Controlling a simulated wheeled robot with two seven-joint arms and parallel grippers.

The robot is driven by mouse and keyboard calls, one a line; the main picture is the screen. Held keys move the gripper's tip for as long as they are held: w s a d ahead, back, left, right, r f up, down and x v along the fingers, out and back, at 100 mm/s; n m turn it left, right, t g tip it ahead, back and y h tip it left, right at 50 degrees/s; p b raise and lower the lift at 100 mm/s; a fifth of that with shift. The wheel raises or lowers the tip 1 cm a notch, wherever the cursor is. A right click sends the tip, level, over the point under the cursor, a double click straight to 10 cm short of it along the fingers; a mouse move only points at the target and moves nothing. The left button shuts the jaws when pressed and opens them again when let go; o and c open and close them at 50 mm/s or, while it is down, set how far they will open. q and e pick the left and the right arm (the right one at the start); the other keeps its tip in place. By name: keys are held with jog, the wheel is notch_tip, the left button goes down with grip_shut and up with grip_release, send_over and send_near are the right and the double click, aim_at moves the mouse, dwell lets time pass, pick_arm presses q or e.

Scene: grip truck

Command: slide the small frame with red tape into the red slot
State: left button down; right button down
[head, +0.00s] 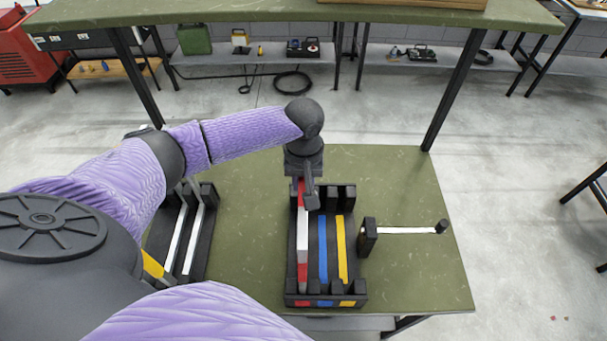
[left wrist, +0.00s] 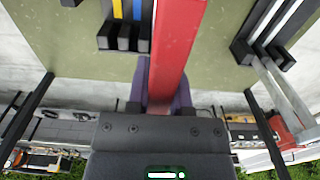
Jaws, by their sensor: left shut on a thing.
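The small frame with red tape (head: 303,243) is a white bar with red at both ends. It lies lengthwise along the left, red-marked side of the slotted black rack (head: 327,297). I cannot tell how deep it sits in the red slot. My left gripper (head: 308,192) is shut on its far end, pointing down at the rack's far side. In the left wrist view the red taped part (left wrist: 178,45) runs up from between the fingers, with the rack (left wrist: 123,38) off to its left. The gripper hides the far end of the red slot. My right gripper is not in view.
Blue (head: 322,250) and yellow (head: 341,250) strips run along the rack's other lanes. A second black rack (head: 208,230) with white bars stands left. A black block with a white bar (head: 405,230) lies right. The green table (head: 420,280) is clear at front right.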

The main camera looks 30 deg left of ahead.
pick_arm(q)
jog(key=shift+f, duration=0.35)
dwell(0.3)
jog(key=shift+c, duration=2.2)
grip_release()
